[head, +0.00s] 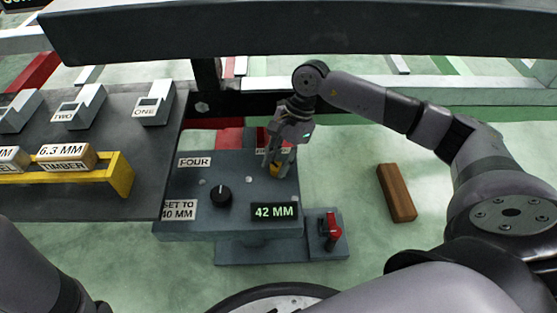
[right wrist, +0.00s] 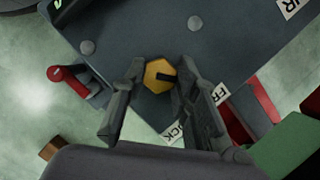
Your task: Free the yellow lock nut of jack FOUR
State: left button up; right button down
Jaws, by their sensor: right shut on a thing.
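The yellow lock nut (head: 274,170) sits on the top of the jack FOUR box (head: 240,168), near its far right corner. In the right wrist view the lock nut (right wrist: 157,76) shows a dark slot or bar on its top. My right gripper (head: 280,165) points down at the nut and is shut on it, with one finger on each side in the right wrist view (right wrist: 162,85). The box carries a FOUR label, a black knob (head: 221,194), a SET TO 40 MM label and a display (head: 274,211) reading 42 MM. My left gripper is out of view.
A red-handled lever (head: 333,228) stands right of the box's front. A brown block (head: 396,193) lies on the green floor farther right. A dark table (head: 130,130) with grey displays and a yellow rack (head: 123,176) is at left. A dark beam (head: 300,32) crosses above.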

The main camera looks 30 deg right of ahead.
jog(key=shift+n+g, duration=0.3)
jog(key=shift+n, duration=0.5)
jog(key=shift+d, duration=0.1)
jog(key=c, duration=1.2)
grip_release()
jog(key=shift+c, duration=0.2)
